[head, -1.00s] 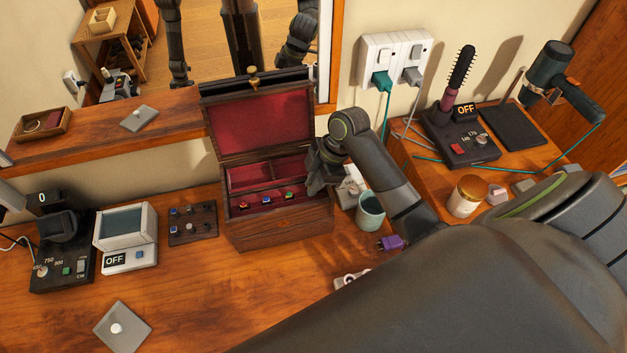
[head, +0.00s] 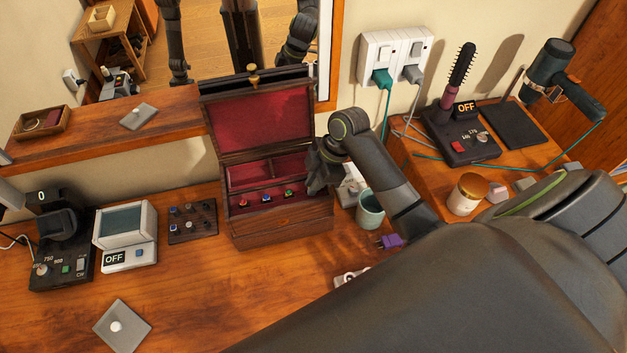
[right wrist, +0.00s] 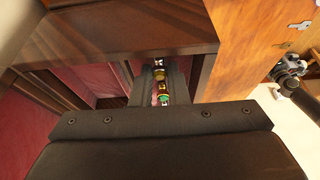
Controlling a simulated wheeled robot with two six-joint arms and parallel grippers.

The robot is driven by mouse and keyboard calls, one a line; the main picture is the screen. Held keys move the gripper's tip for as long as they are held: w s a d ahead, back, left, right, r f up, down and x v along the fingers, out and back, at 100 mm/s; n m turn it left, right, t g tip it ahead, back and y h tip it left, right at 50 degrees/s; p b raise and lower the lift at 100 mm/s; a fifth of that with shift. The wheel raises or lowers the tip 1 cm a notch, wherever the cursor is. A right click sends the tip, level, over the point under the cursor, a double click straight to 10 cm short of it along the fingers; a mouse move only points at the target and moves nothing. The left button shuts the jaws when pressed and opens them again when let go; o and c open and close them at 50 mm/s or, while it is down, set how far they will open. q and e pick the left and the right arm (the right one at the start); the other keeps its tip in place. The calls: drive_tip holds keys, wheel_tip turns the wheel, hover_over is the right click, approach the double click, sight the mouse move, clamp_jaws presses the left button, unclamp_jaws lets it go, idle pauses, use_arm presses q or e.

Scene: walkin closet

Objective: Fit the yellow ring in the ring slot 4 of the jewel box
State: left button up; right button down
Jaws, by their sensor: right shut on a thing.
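The wooden jewel box (head: 282,229) stands open on the dresser in the head view, its red-lined lid raised. A row of several small rings (head: 266,197) with coloured stones sits in its front part. My right gripper (head: 313,189) is over the right end of that row, close to the box's right wall. In the right wrist view its fingers (right wrist: 160,78) are shut on a small yellow thing (right wrist: 160,73), which fits the yellow ring, mostly hidden by the fingers. I cannot tell whether the ring touches the slot. My left gripper is not clearly visible.
A dark ring board (head: 192,220) lies left of the box, beside a white display device (head: 127,237). A teal cup (head: 370,208) stands close under my right arm. A purple plug (head: 390,241) lies by it.

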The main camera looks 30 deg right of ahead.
drive_tip(key=c, duration=1.3)
unclamp_jaws()
drive_tip(key=b+v, duration=0.1)
drive_tip(key=v, duration=1.6)
drive_tip(key=shift+s+d+r+b, duration=0.1)
drive_tip(key=shift+d+r+b, duration=0.1)
drive_tip(key=shift+b, duration=0.2)
drive_tip(key=shift+f, duration=0.1)
